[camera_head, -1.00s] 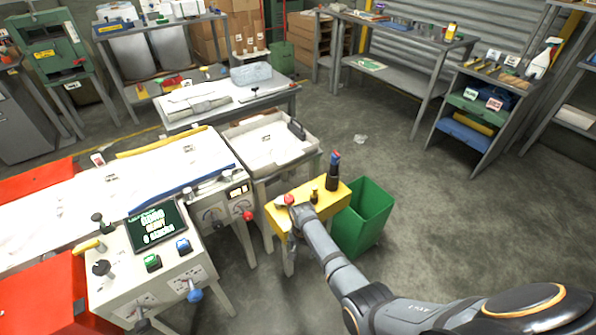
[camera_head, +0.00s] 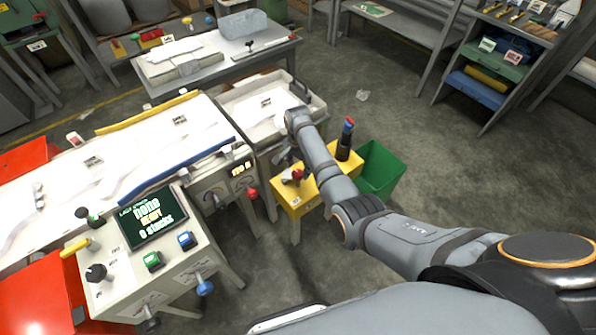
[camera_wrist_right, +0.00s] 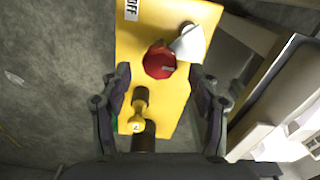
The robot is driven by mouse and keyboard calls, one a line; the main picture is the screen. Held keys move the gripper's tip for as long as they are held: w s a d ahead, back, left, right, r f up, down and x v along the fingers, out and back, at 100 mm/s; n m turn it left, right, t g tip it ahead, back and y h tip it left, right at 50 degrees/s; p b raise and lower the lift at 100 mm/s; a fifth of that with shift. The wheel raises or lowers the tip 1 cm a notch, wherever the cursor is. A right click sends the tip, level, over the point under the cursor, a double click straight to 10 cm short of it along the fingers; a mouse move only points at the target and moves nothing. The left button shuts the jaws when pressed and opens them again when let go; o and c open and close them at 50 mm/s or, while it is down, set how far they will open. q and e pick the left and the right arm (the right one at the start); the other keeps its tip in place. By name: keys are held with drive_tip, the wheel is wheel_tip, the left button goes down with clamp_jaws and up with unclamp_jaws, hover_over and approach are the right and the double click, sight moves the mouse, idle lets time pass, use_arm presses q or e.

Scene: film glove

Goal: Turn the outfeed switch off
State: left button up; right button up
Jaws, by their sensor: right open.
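A yellow stand (camera_head: 318,186) stands beside the white outfeed tray; it also shows in the wrist view (camera_wrist_right: 182,18). The red knob is small in the head view (camera_head: 297,175). I cannot read a name marking the outfeed switch. My right gripper (camera_wrist_right: 160,82) is open above the stand, its fingers on either side of the knob's line, with nothing held. In the head view it is partly hidden by my arm. My left gripper is not in view.
A dark upright piece with a blue and red top (camera_head: 345,138) stands on the stand's far end. A yellow-and-black peg (camera_wrist_right: 139,105) is near the fingers. A green bin (camera_head: 380,172) is right of the stand. A control panel with a screen (camera_head: 152,218) is at left.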

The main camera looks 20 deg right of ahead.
drive_tip(key=shift+f, duration=1.15)
drive_tip(key=shift+c, duration=0.5)
drive_tip(key=c, duration=1.1)
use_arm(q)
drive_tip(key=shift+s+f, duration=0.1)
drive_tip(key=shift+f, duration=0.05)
